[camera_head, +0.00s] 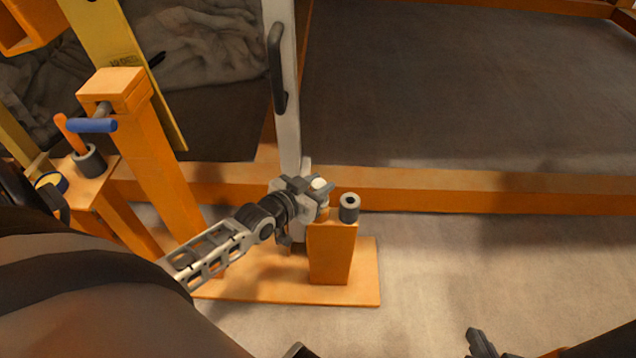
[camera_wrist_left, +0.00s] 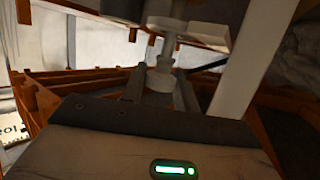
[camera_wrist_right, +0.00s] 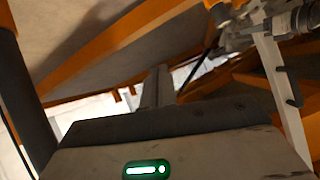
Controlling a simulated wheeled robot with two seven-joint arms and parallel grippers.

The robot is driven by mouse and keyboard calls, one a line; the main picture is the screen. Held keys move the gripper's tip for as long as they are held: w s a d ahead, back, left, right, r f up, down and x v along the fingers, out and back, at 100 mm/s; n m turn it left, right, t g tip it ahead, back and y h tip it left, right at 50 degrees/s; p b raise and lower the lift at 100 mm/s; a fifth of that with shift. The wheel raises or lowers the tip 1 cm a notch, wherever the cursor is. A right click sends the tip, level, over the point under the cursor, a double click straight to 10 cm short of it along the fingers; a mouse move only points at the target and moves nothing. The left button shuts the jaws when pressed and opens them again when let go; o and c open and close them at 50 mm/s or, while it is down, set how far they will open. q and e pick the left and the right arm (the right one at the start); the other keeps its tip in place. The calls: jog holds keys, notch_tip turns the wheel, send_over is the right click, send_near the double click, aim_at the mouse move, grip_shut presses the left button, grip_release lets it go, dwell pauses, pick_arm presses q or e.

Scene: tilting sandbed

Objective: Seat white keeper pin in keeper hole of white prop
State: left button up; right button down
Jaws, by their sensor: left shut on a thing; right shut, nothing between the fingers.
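The white prop (camera_head: 287,130) stands upright in the head view, a pale bar with a dark handle; its lower end is partly hidden behind my left gripper (camera_head: 317,187). That gripper is shut on the white keeper pin (camera_head: 321,184), whose pale rounded end shows beside the prop's foot. In the left wrist view the pin (camera_wrist_left: 161,78) is between the fingers, close to a pale block. The keeper hole cannot be made out, nor whether the pin enters it. The prop also shows in the right wrist view (camera_wrist_right: 272,65). My right gripper (camera_head: 480,343) is shut and empty at the bottom.
An orange post (camera_head: 332,252) with a dark-rimmed holder (camera_head: 349,206) stands just right of my left gripper. A taller orange post (camera_head: 160,165) with a blue-handled pin (camera_head: 92,125) is at the left. The orange bed rim (camera_head: 470,192) runs behind; the right floor is clear.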

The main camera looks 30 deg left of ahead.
pick_arm(q)
jog(key=shift+f, duration=0.25)
pick_arm(e)
jog(key=shift+s+a+r, duration=0.1)
pick_arm(q)
jog(key=shift+f+b, duration=0.3)
jog(key=shift+b, duration=0.1)
pick_arm(e)
jog(key=shift+s, duration=0.1)
pick_arm(q)
jog(key=shift+f, duration=0.25)
jog(key=o, duration=1.1)
jog(key=shift+c, duration=0.2)
pick_arm(e)
jog(key=shift+r+t, duration=0.3)
jog(key=shift+t, duration=0.1)
pick_arm(q)
jog(key=p+v, duration=0.4)
jog(key=v, duration=1.2)
jog(key=shift+p, duration=0.35)
pick_arm(e)
jog(key=shift+s+d+r+g+h, duration=0.25)
jog(key=shift+d+r, duration=0.1)
jog(key=shift+d, duration=0.1)
jog(key=shift+s+d+r+g+h, duration=0.15)
jog(key=shift+d+r+g, duration=0.15)
jog(key=shift+d, duration=0.15)
